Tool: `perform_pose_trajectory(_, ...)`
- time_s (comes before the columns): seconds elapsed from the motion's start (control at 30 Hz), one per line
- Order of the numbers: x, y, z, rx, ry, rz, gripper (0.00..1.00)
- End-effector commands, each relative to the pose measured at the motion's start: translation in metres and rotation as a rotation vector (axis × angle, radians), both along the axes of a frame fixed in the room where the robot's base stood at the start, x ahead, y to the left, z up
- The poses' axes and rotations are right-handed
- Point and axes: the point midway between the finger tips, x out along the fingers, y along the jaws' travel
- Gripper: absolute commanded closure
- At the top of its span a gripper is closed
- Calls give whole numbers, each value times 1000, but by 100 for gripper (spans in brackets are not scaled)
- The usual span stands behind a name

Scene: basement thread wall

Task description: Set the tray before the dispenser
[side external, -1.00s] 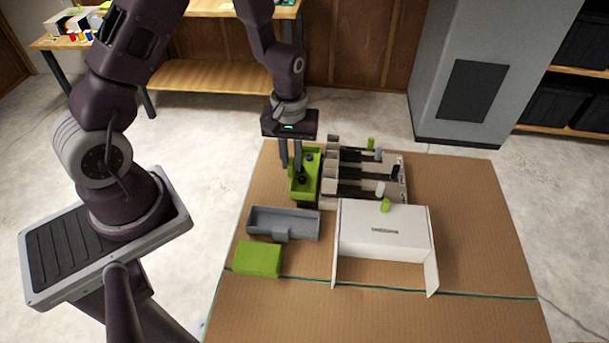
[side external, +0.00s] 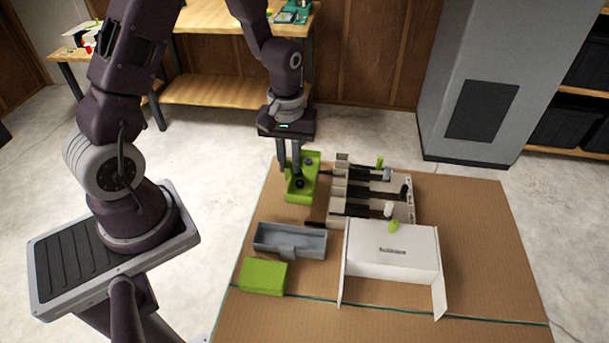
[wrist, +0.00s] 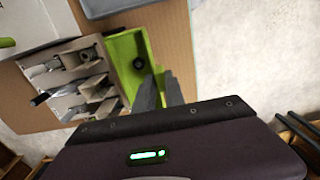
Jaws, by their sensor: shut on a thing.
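A bright green open tray (side external: 301,192) with dark round pieces in it is at the far left of the work table. My gripper (side external: 290,172) is shut on the tray's left wall, and the tray looks slightly raised. In the wrist view the fingertips (wrist: 160,92) meet the edge of the green tray (wrist: 122,50). A pale rack (side external: 341,190) with several lanes holding dark bars is just right of the tray; it may be the dispenser, but I cannot be sure. The gap below the tray is hard to see.
A grey open tray (side external: 290,240) and a green block (side external: 263,277) are in front of the held tray. A white box (side external: 392,245) with side flaps stands in front of the rack. The table's right side (side external: 475,250) is clear cardboard. A grey cabinet (side external: 470,80) stands behind.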

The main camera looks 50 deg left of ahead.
Motion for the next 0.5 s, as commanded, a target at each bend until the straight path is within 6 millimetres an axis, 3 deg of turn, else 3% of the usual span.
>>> perform_pose_trajectory(0.23,-37,37,12,-4,-7,4,100)
perform_pose_trajectory(0.37,-47,44,12,-4,-10,-2,100)
perform_pose_trajectory(0.5,-48,43,-2,-5,-8,-6,100)
